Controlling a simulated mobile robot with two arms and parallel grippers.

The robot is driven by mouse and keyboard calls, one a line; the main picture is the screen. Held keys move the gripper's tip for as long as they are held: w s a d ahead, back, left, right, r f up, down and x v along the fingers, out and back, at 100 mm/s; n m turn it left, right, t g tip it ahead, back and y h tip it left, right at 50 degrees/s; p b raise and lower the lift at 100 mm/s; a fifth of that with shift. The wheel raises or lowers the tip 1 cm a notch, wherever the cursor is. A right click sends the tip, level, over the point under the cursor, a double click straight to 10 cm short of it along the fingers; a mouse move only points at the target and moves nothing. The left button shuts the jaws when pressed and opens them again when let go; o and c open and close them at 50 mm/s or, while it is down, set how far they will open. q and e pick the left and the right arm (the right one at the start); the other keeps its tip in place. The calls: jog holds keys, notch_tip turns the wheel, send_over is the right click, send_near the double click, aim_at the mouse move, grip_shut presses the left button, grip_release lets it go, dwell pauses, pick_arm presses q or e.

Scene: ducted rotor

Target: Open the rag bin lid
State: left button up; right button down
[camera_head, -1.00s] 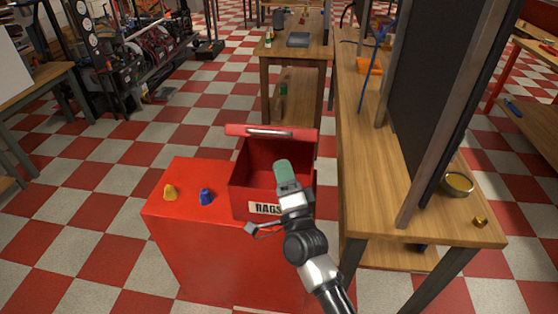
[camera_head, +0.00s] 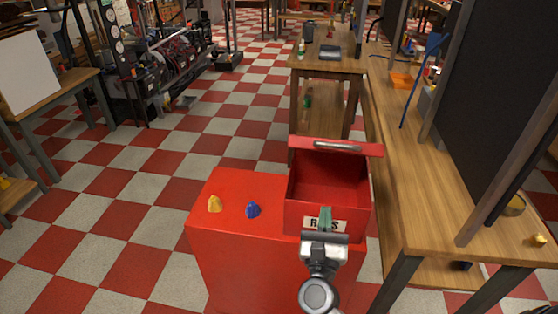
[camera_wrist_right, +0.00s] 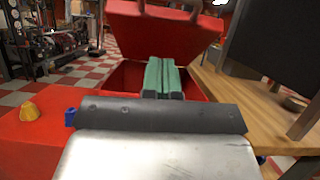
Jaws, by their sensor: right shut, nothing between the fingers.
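The red rag bin (camera_head: 296,215), with a partly covered RAGS label (camera_head: 342,226), sits on a red cabinet. Its lid (camera_head: 365,149) stands raised at the back with a metal handle (camera_head: 337,145), and the inside shows. In the wrist view the raised lid (camera_wrist_right: 165,38) is behind the opening. My right gripper (camera_head: 326,217) has green fingers, shut with nothing between them, in front of the label. In the wrist view the fingers (camera_wrist_right: 163,76) point toward the opening, apart from the lid. My left gripper is not in view.
A yellow piece (camera_head: 215,204) and a blue piece (camera_head: 252,210) sit on the red cabinet top (camera_head: 232,185), left of the bin. A wooden workbench (camera_head: 425,215) with a dark panel (camera_head: 497,90) stands close on the right. The checkered floor at left is open.

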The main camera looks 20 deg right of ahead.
aim_at(334, 146)
pick_arm(q)
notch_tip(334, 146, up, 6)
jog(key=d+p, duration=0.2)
jog(key=p, duration=0.4)
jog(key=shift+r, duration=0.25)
pick_arm(e)
jog(key=w+d+r+m, duration=0.1)
jog(key=w+d+r, duration=0.5)
jog(key=w, duration=0.3)
jog(key=shift+d+r, duration=0.2)
jog(key=shift+r, duration=0.35)
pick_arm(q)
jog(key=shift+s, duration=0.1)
